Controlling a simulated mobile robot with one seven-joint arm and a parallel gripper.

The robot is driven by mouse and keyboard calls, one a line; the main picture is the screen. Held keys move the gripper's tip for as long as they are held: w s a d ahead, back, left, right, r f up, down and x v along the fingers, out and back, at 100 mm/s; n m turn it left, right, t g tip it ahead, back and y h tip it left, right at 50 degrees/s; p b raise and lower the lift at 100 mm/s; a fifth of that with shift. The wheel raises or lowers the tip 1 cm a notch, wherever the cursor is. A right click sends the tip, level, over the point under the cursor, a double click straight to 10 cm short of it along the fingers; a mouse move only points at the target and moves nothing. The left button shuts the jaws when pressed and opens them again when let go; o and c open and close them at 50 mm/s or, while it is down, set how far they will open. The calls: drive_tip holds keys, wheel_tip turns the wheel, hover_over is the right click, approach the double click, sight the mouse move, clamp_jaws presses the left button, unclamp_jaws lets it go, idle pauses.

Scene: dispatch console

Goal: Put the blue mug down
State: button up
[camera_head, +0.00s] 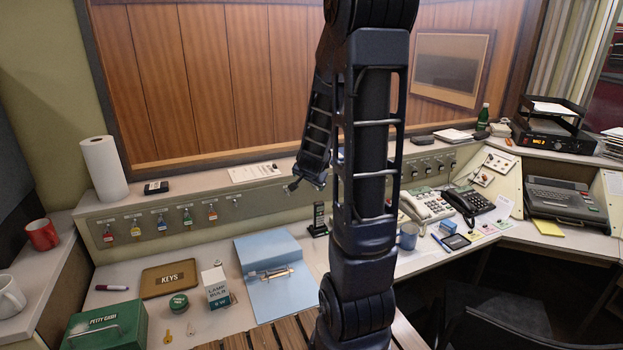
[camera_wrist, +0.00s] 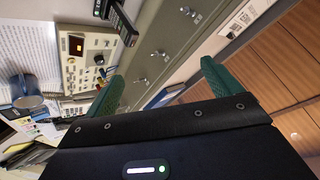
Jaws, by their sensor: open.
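The blue mug (camera_head: 408,236) stands upright on the desk in the head view, just right of my arm and beside the telephones. It also shows at the left edge of the wrist view (camera_wrist: 28,101), sideways because that view is turned. My gripper (camera_wrist: 163,85) is open with nothing between its green fingers, and it is apart from the mug. In the head view the gripper end of my arm hangs over the ledge, partly hidden by the arm links.
Right of the mug are a white telephone (camera_head: 428,205), a black telephone (camera_head: 468,203) and cards. An open blue folder (camera_head: 283,290), a lamp bulb box (camera_head: 217,288) and a keys tray (camera_head: 169,279) lie left of my arm. A red mug (camera_head: 42,235) stands far left.

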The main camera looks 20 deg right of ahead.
drive_tip(key=s+a+r+n+g+y, duration=0.1)
drive_tip(key=s+a+r+n+y, duration=0.2)
drive_tip(key=s+a+r+n, duration=0.5)
drive_tip(key=s+a+r+n+g, duration=0.1)
drive_tip(key=s+r, duration=0.2)
drive_tip(key=s, duration=0.6)
drive_tip(key=s+a+r+n+g, duration=0.1)
drive_tip(key=s+r, duration=0.3)
drive_tip(key=s, duration=0.6)
drive_tip(key=shift+s+a+r+g, duration=0.15)
drive_tip(key=shift+s+r+g, duration=0.1)
drive_tip(key=shift+g, duration=0.25)
